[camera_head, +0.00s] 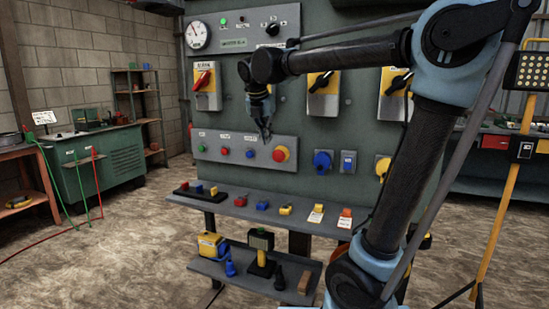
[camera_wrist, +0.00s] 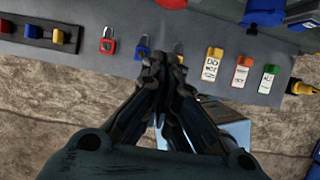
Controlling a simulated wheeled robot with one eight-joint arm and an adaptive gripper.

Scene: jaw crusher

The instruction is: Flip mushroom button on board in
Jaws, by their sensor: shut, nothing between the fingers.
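The red mushroom button (camera_head: 280,154) sits on a yellow round base at the right end of a grey button strip (camera_head: 235,153) on the green-grey board (camera_head: 352,115). In the wrist view, a red round part at the top edge (camera_wrist: 172,3) looks like the same button, cut off by the frame. My gripper (camera_head: 265,138) points down in front of the strip, just up and left of the button. Its fingertips also show in the wrist view (camera_wrist: 163,62), closed together and empty. I cannot tell whether they touch the button.
Below the strip is a shelf (camera_head: 225,208) with padlocks and tags; a lower shelf (camera_head: 240,278) holds a yellow box (camera_head: 211,245) and other gear. A blue knob (camera_head: 322,162) and rotary switches sit right of the button. A yellow lamp stand (camera_head: 500,180) stands at right.

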